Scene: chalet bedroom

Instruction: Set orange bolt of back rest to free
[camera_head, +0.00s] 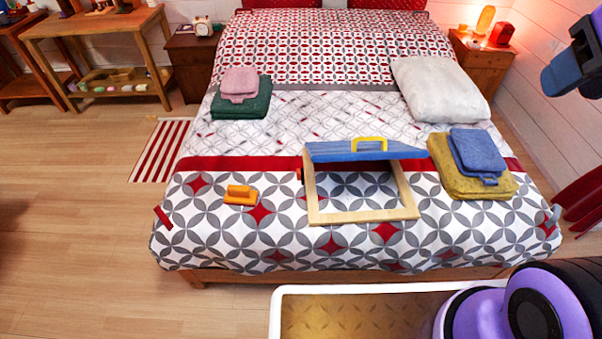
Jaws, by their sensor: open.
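The back rest (313,205) lies on the foot half of the bed. It is a pale wooden frame with a raised, tilted blue panel (340,151) and a yellow handle (369,144) on top. A small orange-red piece (300,174) shows at the frame's left side, too small to tell its setting. A larger orange piece (239,196) with a raised grip lies on the bedspread left of the frame, apart from it. Which one is the bolt I cannot tell for sure. My gripper (572,68) is at the upper right, open, empty and far from both orange pieces.
The bed (300,255) fills the middle. A green and pink stack (240,104) is at left; a yellow and blue stack (470,188) and a white pillow (438,88) are at right. A white-rimmed tray (340,289) stands in front.

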